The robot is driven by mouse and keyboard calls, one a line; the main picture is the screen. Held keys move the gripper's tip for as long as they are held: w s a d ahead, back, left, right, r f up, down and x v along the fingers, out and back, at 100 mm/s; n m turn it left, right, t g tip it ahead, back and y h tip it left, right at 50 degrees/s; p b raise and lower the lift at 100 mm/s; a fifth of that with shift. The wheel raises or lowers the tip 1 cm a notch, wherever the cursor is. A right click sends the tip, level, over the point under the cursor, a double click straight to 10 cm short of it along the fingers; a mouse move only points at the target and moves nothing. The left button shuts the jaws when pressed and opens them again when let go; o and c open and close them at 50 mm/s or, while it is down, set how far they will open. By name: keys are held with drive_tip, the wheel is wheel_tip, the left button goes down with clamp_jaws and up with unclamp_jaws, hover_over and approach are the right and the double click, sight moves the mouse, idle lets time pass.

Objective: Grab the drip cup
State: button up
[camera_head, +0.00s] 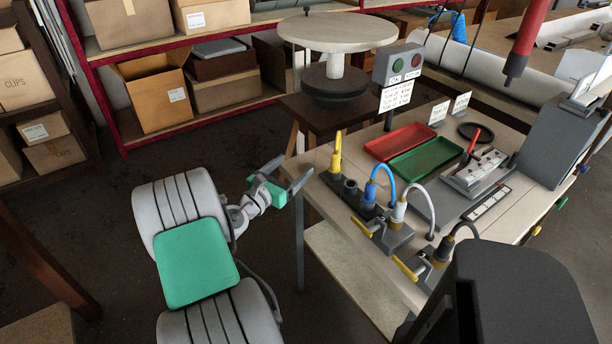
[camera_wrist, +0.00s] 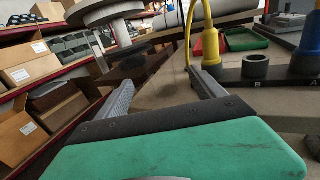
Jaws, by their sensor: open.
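My gripper (camera_head: 289,173) is open and empty at the left edge of the workbench (camera_head: 325,209). In the wrist view the spread fingers of my gripper (camera_wrist: 159,79) have nothing between them. A short dark hollow cylinder (camera_head: 350,188) stands on a dark strip between a yellow plug and a blue plug; it may be the drip cup, but I cannot tell for sure. In the wrist view this hollow cylinder (camera_wrist: 255,67) is right of the right finger and apart from it. A black round dish (camera_head: 477,132) lies farther back on the bench.
The yellow plug (camera_head: 336,158) with its hose stands just beyond the right finger. The blue plug (camera_head: 369,196) and several hoses and yellow-handled valves line the front. Red (camera_head: 399,141) and green (camera_head: 428,158) trays lie behind. A round-topped stand (camera_head: 337,32) is at the back.

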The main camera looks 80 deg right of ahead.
sight(301, 160)
drive_tip(key=x, duration=0.7)
drive_tip(key=shift+s+d+f, duration=0.1)
drive_tip(key=shift+d+f, duration=0.1)
drive_tip(key=shift+d, duration=0.2)
drive_tip(key=c, duration=1.5)
drive_tip(key=shift+o, duration=0.2)
